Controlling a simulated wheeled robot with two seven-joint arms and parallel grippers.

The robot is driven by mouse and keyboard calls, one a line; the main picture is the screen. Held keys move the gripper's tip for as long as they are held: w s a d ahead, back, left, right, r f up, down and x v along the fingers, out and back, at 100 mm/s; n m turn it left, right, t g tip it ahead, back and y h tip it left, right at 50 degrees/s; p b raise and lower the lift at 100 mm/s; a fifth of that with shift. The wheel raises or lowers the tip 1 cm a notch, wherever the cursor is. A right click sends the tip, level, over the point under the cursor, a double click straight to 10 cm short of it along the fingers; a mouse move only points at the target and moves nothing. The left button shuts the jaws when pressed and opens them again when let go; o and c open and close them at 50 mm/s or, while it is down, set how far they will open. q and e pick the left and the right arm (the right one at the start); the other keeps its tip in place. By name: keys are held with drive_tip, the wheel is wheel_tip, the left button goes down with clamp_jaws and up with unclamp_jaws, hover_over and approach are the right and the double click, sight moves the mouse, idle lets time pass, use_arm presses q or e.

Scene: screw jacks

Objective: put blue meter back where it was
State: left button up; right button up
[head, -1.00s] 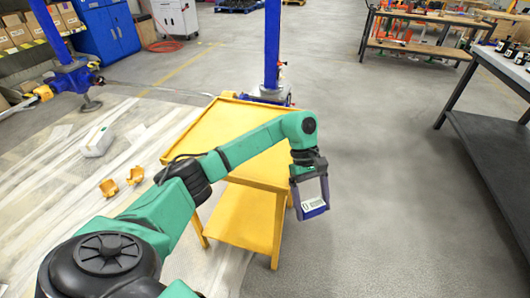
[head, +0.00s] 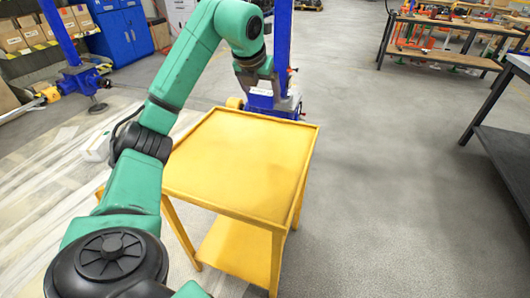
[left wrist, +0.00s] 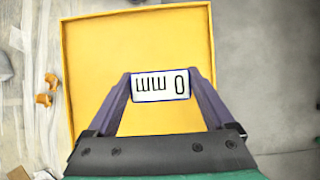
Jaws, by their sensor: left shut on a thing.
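The blue meter (left wrist: 161,86) shows in the left wrist view as a small box with a white face, a dark blue edge and upside-down "0 mm" lettering. My left gripper (left wrist: 160,84) is shut on it, with one finger on each side. In the head view my left gripper (head: 258,84) points down near the far edge of the yellow table, in front of the blue post. The meter is hard to tell from the blue base behind it there. In the wrist view the meter is seen over the yellow tabletop. My right gripper is not in view.
The yellow table (head: 235,165) has a bare top with a raised rim. A blue screw jack post (head: 282,45) stands behind it. A dark workbench (head: 505,160) is at the right, and open floor (head: 390,200) lies between. Orange parts (left wrist: 45,92) lie on the floor to the left.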

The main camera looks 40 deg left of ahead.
use_arm(q)
wheel_tip(320, 180, down, 14)
drive_tip(key=b, duration=0.4)
drive_tip(key=shift+s+d+f, duration=0.1)
drive_tip(key=shift+f, duration=0.05)
wheel_tip(320, 180, down, 5)
drive_tip(key=shift+r+b, duration=0.15)
drive_tip(key=shift+b, duration=0.65)
drive_tip(key=shift+r, duration=0.1)
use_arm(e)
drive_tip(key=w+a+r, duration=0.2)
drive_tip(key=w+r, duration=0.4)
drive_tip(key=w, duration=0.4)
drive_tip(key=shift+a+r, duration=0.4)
use_arm(q)
drive_tip(key=o, duration=1.4)
drive_tip(key=shift+o, duration=0.2)
drive_tip(key=p+v, duration=0.1)
drive_tip(key=v, duration=1.1)
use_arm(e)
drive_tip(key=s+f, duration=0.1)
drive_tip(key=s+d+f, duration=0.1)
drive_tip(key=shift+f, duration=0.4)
